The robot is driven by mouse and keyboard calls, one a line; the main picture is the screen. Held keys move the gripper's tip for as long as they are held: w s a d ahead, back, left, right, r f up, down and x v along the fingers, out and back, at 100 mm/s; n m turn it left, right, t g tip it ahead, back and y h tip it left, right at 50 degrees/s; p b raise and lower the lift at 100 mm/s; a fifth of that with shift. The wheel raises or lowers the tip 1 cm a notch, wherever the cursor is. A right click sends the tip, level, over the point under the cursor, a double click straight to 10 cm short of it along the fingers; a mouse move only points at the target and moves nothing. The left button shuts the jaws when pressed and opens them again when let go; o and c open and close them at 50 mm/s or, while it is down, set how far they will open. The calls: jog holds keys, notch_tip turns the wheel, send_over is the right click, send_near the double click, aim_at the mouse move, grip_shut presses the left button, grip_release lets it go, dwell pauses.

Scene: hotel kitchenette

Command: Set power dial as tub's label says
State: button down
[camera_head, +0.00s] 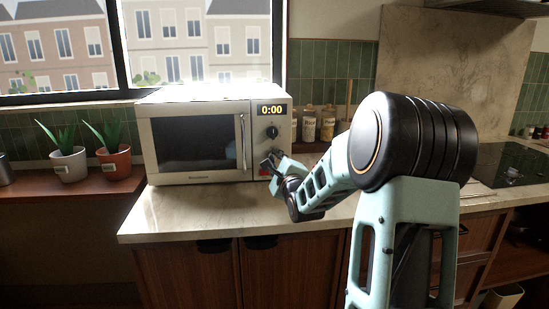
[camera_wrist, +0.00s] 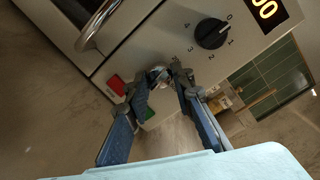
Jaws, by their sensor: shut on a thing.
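The microwave (camera_head: 200,148) stands on the counter with its door closed and its display (camera_head: 271,110) reading 0:00. A black numbered dial (camera_head: 272,132) is below the display. It also shows in the wrist view (camera_wrist: 211,33), clear of my fingers; its pointer setting is too small to read surely. My gripper (camera_head: 272,164) is at the lower control panel. In the wrist view my gripper (camera_wrist: 158,78) is shut on a greyish lower knob (camera_wrist: 158,72), mostly hidden by the fingertips. Whether this is the power dial cannot be told. No labelled tub is recognisable.
The door handle (camera_head: 243,142) is left of the panel. Jars (camera_head: 309,125) stand right of the microwave; two potted plants (camera_head: 69,164) stand left. The front counter (camera_head: 200,215) is clear.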

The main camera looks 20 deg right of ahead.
jog(key=shift+r+m, duration=0.1)
jog(key=shift+m, duration=0.5)
jog(key=c, duration=1.7)
grip_release()
jog(key=s, duration=0.4)
jog(key=s+a, duration=0.1)
jog(key=s, duration=0.3)
jog(key=s+a, duration=0.1)
jog(key=s, duration=0.2)
jog(key=shift+s, duration=0.4)
